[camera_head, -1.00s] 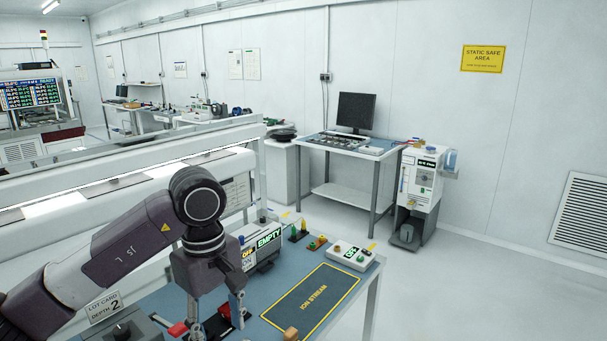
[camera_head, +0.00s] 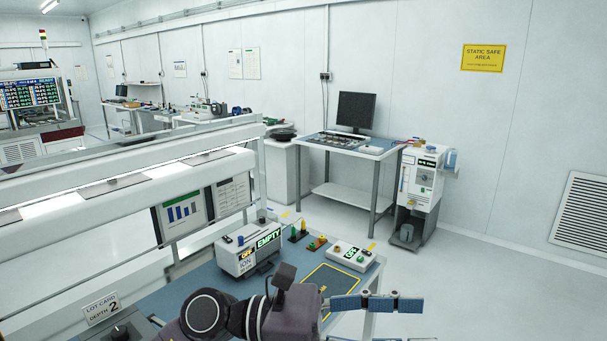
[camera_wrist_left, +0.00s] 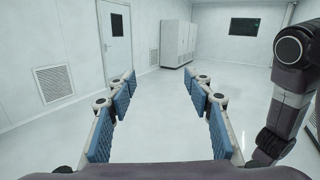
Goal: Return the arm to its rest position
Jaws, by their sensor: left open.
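My left gripper (camera_head: 412,318) is low in the head view, just right of the workbench's yellow-outlined area and in front of it. Its blue-padded fingers point to the right, and the lower finger is mostly cut off by the frame edge. In the left wrist view the same gripper (camera_wrist_left: 160,84) is open, with its fingers wide apart and nothing between them. It faces the open room. My left arm's dark wrist and joint cover the near part of the bench. My right gripper is in neither view.
The workbench (camera_head: 190,287) holds a white box marked EMPTY (camera_head: 240,254), a control box (camera_head: 349,254) and small coloured parts. A lot card (camera_head: 101,308) stands at its left. A white rail runs behind. The floor (camera_wrist_left: 160,135) ahead of the gripper is clear.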

